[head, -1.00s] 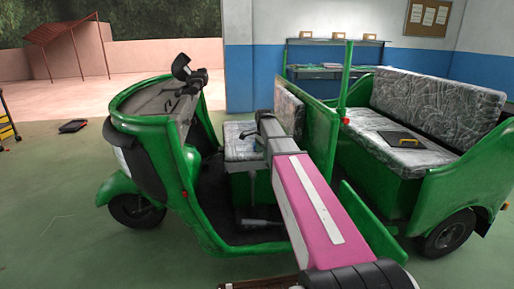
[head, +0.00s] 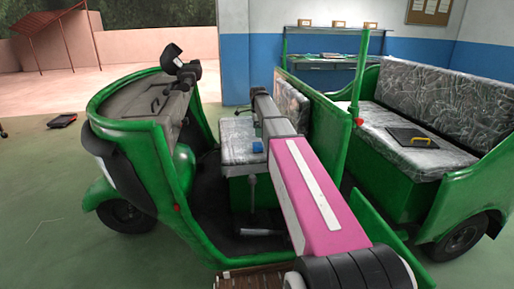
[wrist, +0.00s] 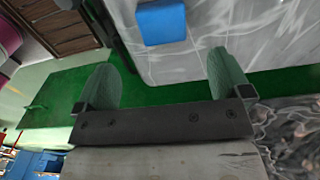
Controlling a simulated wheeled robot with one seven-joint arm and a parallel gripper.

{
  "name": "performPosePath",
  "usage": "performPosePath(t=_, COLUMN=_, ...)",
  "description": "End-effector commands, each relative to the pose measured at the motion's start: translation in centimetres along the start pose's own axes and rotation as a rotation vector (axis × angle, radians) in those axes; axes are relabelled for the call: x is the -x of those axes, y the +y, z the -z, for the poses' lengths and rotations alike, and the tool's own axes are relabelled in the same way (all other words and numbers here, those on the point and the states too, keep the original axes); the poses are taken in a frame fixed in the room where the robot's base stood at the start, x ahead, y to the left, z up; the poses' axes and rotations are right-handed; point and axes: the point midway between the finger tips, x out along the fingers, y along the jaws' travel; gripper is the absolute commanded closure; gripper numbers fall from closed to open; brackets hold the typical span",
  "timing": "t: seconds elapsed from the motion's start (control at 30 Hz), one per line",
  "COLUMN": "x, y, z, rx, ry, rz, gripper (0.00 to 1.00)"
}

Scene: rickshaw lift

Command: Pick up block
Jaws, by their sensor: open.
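A small blue block (head: 258,147) lies on the grey plastic-covered front seat (head: 238,136) of the green rickshaw. The block also shows at the top of the wrist view (wrist: 161,22), resting on the seat. My arm reaches over the front seat from the lower right. In the wrist view my gripper (wrist: 165,82) is open and empty, its two greenish fingers wide apart. The block lies beyond the fingertips, between their lines and nearer the left finger, and apart from both.
The rickshaw's green partition (head: 330,135) and the front seat's backrest (head: 292,103) stand close to the right of my arm. A black clipboard (head: 411,138) lies on the rear bench. The handlebar (head: 187,68) rises at the left.

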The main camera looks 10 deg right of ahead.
Motion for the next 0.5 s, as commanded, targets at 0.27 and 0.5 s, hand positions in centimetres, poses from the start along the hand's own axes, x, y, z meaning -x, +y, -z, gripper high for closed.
performPosePath(t=0.27, x=-4.0, y=0.0, z=0.0, rx=0.001, ry=0.0, rz=-0.002, gripper=0.04)
performPosePath(t=0.5, x=-5.4, y=-0.1, z=-0.1, rx=0.001, ry=0.0, rz=-0.001, gripper=0.04)
